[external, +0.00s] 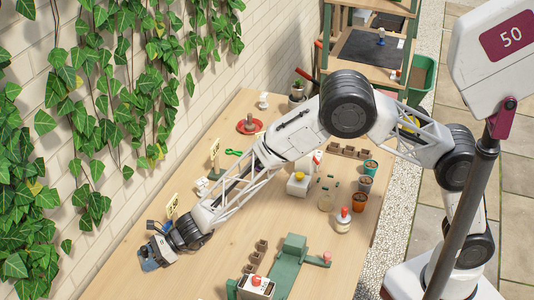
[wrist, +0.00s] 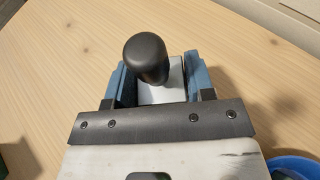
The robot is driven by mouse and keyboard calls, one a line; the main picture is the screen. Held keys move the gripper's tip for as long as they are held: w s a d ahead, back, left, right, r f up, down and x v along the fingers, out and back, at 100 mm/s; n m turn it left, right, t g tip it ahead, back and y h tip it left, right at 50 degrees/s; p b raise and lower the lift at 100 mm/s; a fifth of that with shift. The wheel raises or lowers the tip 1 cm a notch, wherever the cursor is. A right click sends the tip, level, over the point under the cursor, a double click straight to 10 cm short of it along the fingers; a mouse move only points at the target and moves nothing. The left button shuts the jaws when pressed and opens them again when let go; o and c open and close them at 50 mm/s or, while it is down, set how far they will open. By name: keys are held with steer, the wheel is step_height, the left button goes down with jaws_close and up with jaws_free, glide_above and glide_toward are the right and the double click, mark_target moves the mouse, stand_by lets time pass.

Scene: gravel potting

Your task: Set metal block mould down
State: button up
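The metal block mould (wrist: 176,88) shows in the wrist view as a pale metal body with a rounded black knob (wrist: 147,58) on top. My gripper (wrist: 161,80) has its blue fingers on either side of the metal body and looks shut on it. The knob rises between the fingers and leans a little to the left. In the external view my gripper (external: 152,256) is low over the near left part of the table. The mould cannot be made out clearly there. Whether its underside touches the wood is hidden.
A blue bowl (wrist: 291,167) is at the wrist view's lower right. A yellow sign (external: 172,205) stands close behind my wrist. A green press (external: 290,262) and several small brown pots (external: 262,246) are farther right.

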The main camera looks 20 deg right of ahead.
steer(key=o, duration=0.4)
steer(key=shift+c, duration=0.2)
steer(key=shift+r, duration=0.2)
steer(key=shift+v, duration=5.95)
steer(key=w+d+r+n, duration=0.55)
steer(key=d+r, duration=0.55)
steer(key=d, duration=0.3)
steer(key=w+d+r+n+h, duration=0.15)
steer(key=d+r, duration=0.35)
steer(key=d, duration=0.6)
steer(key=d+r+n+h, duration=0.1)
steer(key=d+r+n, duration=0.25)
steer(key=d, duration=0.65)
steer(key=s+d+r+n+t+h, duration=0.1)
steer(key=s+d, duration=0.5)
steer(key=d, duration=0.9)
steer(key=s+d+r+n+h, duration=0.2)
steer(key=s+d+n+h, duration=0.2)
steer(key=d, duration=1.1)
steer(key=s+d+r+n+t+h, duration=0.1)
steer(key=s+d+h, duration=0.5)
steer(key=d, duration=0.9)
steer(key=shift+s+r+n+t, duration=0.3)
steer(key=shift+s+r+n, duration=0.25)
steer(key=shift+s, duration=0.6)
